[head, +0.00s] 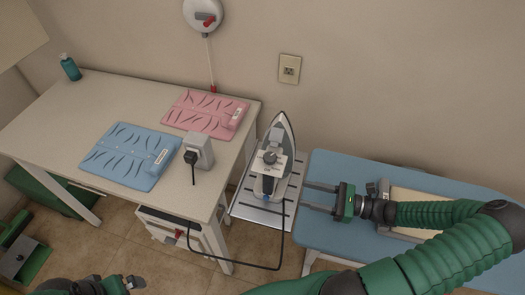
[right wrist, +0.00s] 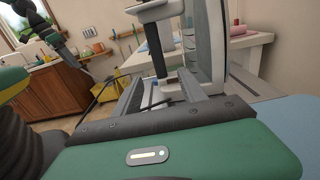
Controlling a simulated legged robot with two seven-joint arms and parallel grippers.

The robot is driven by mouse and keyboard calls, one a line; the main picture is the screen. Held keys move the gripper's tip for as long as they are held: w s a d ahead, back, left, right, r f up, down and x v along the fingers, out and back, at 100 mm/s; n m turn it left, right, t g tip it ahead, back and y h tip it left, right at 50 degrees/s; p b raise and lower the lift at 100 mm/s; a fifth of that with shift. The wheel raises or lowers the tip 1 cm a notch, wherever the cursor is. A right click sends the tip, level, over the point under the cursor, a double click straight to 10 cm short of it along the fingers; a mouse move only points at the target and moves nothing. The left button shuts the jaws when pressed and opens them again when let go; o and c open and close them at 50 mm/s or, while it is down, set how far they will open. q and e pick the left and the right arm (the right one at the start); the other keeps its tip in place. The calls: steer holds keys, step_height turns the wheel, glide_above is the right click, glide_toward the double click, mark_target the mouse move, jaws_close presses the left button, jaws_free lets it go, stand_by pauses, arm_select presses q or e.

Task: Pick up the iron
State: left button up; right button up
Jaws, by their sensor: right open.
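The iron (head: 270,160) stands upright on its heel on a metal rest (head: 246,212) at the left end of the blue ironing board (head: 330,168). Its tip points up, with a pale label on its front. My right gripper (head: 303,196) is open and empty just right of the iron, its two fingers pointing left toward it. In the right wrist view, the iron's dark handle (right wrist: 156,52) and pale body (right wrist: 207,42) show beyond and between the fingers (right wrist: 160,90); I see no contact. My left gripper (head: 108,285) is partly visible at the bottom left, its jaws unclear.
A black cord (head: 281,235) hangs below the iron. A wall stands close behind.

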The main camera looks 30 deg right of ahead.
steer(key=shift+r, duration=0.15)
steer(key=x, duration=0.3)
steer(key=shift+s+a+r, duration=0.1)
steer(key=shift+s+r, duration=0.05)
steer(key=shift+r, duration=0.05)
glide_above(259, 191)
steer(key=shift+s+f, duration=0.15)
steer(key=shift+s, duration=0.1)
steer(key=shift+w, duration=0.35)
steer(key=shift+s, duration=0.15)
steer(key=c, duration=0.4)
arm_select(q)
steer(key=shift+s+d+r, duration=0.15)
steer(key=shift+s+r, duration=0.35)
steer(key=shift+s, duration=0.05)
arm_select(e)
jaws_close()
